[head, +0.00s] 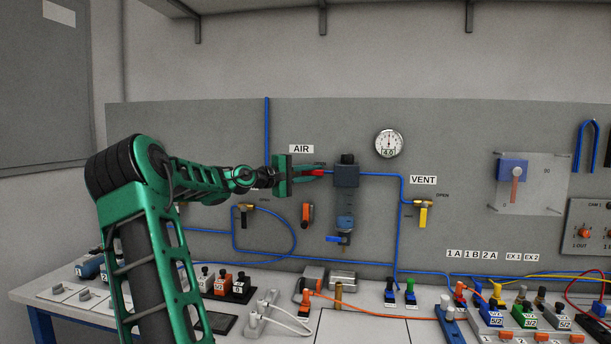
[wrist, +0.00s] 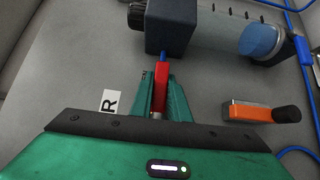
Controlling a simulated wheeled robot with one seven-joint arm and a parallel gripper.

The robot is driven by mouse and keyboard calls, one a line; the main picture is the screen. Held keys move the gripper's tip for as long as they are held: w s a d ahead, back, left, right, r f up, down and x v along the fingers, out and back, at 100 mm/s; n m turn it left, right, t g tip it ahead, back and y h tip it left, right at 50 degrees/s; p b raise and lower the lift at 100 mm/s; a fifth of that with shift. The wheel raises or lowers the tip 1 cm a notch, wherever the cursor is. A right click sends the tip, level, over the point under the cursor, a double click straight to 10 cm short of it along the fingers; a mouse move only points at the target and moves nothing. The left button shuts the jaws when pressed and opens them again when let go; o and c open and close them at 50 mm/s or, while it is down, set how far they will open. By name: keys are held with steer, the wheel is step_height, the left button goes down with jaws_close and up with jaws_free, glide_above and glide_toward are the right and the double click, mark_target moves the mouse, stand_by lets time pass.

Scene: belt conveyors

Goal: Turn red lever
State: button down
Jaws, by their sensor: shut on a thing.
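The red lever (head: 314,172) is on the blue air line under the AIR label, just left of the dark regulator block. It points sideways in the head view. It also shows as a red bar in the wrist view (wrist: 161,84). My green gripper (head: 300,174) is at the lever with its fingers on either side of it. In the wrist view the two fingers (wrist: 161,95) are closed around the red lever. The lever's valve body is mostly hidden by my gripper.
The regulator (head: 346,175) with its clear bowl is close on the right of the lever. An orange-handled part (head: 307,213) is just below my gripper. A yellow-handled VENT valve (head: 424,215) and a gauge (head: 389,143) are further right. The bench below holds several switches and cables.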

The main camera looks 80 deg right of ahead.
steer(key=shift+w+f, duration=0.1)
steer(key=shift+w, duration=0.15)
steer(key=c, duration=1.7)
jaws_free()
steer(key=shift+s, duration=0.2)
steer(key=v, duration=1.1)
